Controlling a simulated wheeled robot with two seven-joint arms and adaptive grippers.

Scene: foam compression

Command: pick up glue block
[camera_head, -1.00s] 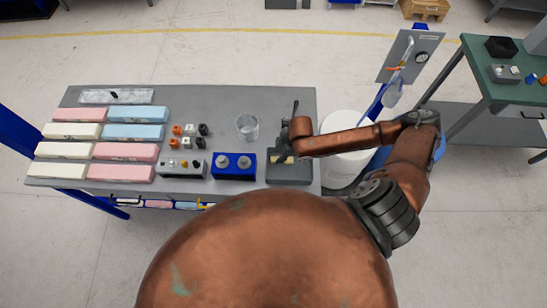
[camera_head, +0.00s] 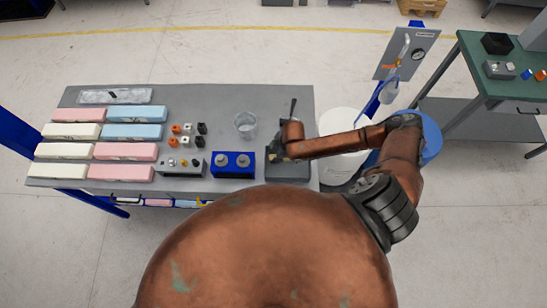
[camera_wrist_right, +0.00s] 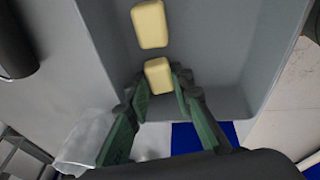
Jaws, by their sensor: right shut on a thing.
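In the right wrist view, a pale yellow glue block (camera_wrist_right: 157,72) sits between the fingertips of my right gripper (camera_wrist_right: 158,88), which is shut on it. A second pale yellow glue block (camera_wrist_right: 150,24) lies apart from it in the grey bin (camera_wrist_right: 215,45). In the head view, my right gripper (camera_head: 276,155) is low over the same grey bin (camera_head: 289,172) at the table's right end. The glue blocks are mostly hidden there by the gripper and arm. My left gripper is not in view.
Left of the bin stand a blue holder (camera_head: 233,166) with two grey knobs, a clear beaker (camera_head: 245,125) and small coloured cubes. Pink, white and blue foam bars (camera_head: 122,152) fill the table's left side. A white bucket (camera_head: 343,129) stands beyond the right edge.

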